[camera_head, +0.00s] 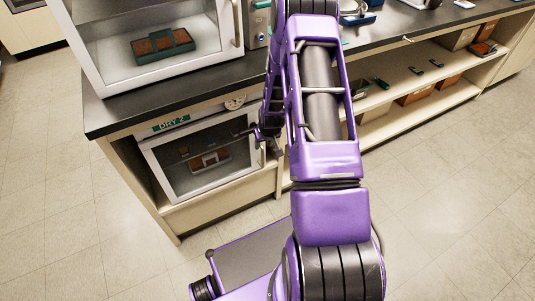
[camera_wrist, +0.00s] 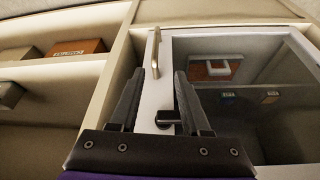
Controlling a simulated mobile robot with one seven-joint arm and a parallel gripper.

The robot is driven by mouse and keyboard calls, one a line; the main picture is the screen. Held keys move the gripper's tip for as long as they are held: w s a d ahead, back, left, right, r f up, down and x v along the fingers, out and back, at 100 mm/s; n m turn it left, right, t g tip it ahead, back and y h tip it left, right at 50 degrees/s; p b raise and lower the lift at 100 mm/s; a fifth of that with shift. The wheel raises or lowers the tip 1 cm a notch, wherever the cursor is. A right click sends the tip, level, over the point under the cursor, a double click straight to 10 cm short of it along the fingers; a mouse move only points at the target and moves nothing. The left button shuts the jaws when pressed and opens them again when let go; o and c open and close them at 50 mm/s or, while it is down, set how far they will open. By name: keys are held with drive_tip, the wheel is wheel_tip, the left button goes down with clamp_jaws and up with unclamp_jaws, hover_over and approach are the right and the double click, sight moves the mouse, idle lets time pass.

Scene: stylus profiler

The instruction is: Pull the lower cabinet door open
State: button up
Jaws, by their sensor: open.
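The lower cabinet door (camera_head: 168,186), a white frame around a glass pane, is under the DRY 2 label and looks shut. Its metal handle (camera_head: 262,154) is upright at the door's right side. In the wrist view the handle (camera_wrist: 155,55) shows on the white door frame (camera_wrist: 178,45). My gripper (camera_head: 246,133) is in front of the door near the handle, partly hidden by my arm. In the wrist view my gripper (camera_wrist: 158,73) is open, with the handle between the two fingertips in the picture. I cannot tell the remaining depth, and I see no clear contact.
An upper white cabinet (camera_head: 85,62) stands on the dark countertop (camera_head: 112,116) above the door. Open shelves (camera_head: 400,117) with boxes and small items lie to the right. The floor (camera_head: 80,225) in front and to the left is clear.

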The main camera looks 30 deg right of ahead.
sight(262, 157)
drive_tip(key=b+x, duration=0.1)
drive_tip(key=x, duration=0.4)
drive_tip(key=b+x, duration=0.1)
drive_tip(key=x, duration=0.5)
drive_tip(key=d+b+x, duration=0.1)
drive_tip(key=x, duration=0.5)
drive_tip(key=shift+f, duration=0.2)
clamp_jaws()
idle(0.8)
